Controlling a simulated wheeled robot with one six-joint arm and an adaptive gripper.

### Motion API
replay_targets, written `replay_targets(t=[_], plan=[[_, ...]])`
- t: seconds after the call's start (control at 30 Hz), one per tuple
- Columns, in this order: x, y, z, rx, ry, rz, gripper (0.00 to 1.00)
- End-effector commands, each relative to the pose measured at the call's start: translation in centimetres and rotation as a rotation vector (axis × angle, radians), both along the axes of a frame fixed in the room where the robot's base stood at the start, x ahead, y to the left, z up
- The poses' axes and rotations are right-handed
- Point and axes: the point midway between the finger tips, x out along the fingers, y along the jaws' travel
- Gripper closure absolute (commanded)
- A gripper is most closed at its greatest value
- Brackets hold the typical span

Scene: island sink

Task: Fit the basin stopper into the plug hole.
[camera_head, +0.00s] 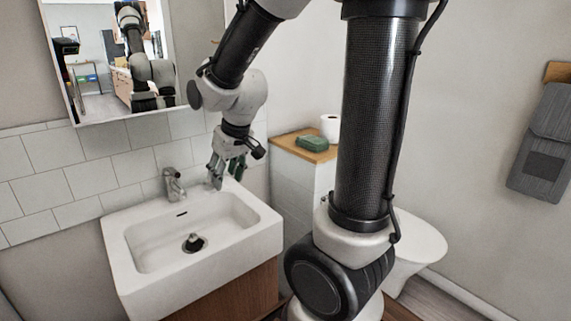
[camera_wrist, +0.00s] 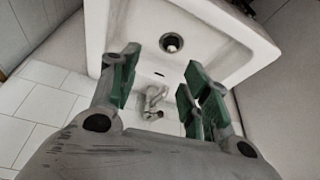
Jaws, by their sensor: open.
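The white basin (camera_head: 150,226) is on the left in the head view, its bowl open and empty apart from the drain area. A small light stopper (camera_head: 192,241) stands at the dark plug hole (camera_head: 201,246) in the bowl floor. In the wrist view the stopper (camera_wrist: 172,41) shows as a pale knob within the dark ring of the plug hole (camera_wrist: 171,50). I cannot tell whether it is fully seated or tilted. My gripper (camera_head: 225,172) is open and empty above the basin's back right, near the tap and apart from the stopper.
The tap (camera_head: 173,184) stands on the basin's back rim, left of my gripper; it lies between the fingers in the wrist view (camera_wrist: 152,100). A cabinet (camera_head: 300,185) to the right bears a green item (camera_head: 313,143) and a white roll (camera_head: 330,127). A mirror (camera_head: 112,55) hangs behind.

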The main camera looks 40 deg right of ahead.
Motion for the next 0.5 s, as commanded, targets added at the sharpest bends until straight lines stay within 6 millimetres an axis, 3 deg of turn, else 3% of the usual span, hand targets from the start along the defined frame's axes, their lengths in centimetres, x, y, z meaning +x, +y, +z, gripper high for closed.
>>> replay_targets(t=[0.03,0.1,0.3,0.4,0.5], plan=[[-2.2,-1.1,2.2,0.002,-0.013,-0.021,0.53],[-5.6,-2.3,4.4,-0.001,-0.010,-0.048,0.53],[-14.3,-4.7,7.7,-0.009,-0.001,-0.117,0.53],[-16.9,-5.3,8.2,-0.013,0.004,-0.139,0.53],[-18.3,-5.5,8.4,-0.014,0.007,-0.151,0.53]])
